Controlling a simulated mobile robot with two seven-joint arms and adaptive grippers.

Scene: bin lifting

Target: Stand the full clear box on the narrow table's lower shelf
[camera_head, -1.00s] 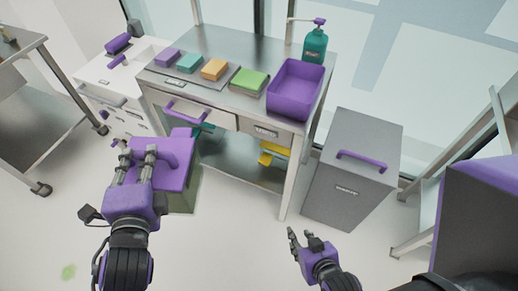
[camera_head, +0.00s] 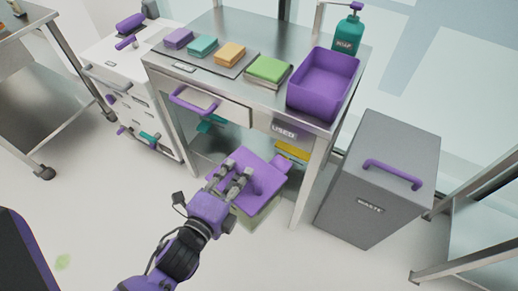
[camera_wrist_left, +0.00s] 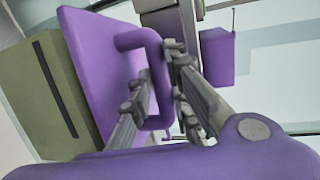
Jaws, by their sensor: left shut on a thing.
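The clear box has a purple lid (camera_head: 245,178) with a purple handle and a see-through, greenish body (camera_head: 262,214). My left gripper (camera_head: 237,180) is shut on the handle of the lid. In the left wrist view my left gripper's fingers (camera_wrist_left: 160,95) close around the handle, and the greenish box body (camera_wrist_left: 45,95) hangs at the left. The narrow table (camera_head: 222,35) is steel, with a lower shelf (camera_head: 228,143) under its drawers. The box is in front of the shelf and hides part of it. My right gripper is out of the head view.
A grey waste bin (camera_head: 375,190) stands right of the table. A white drawer cabinet (camera_head: 120,75) stands at its left. Yellow things (camera_head: 292,152) and teal things (camera_head: 210,123) show under the tabletop. A purple tray (camera_head: 322,85), coloured sponges and a soap bottle (camera_head: 346,42) are on top.

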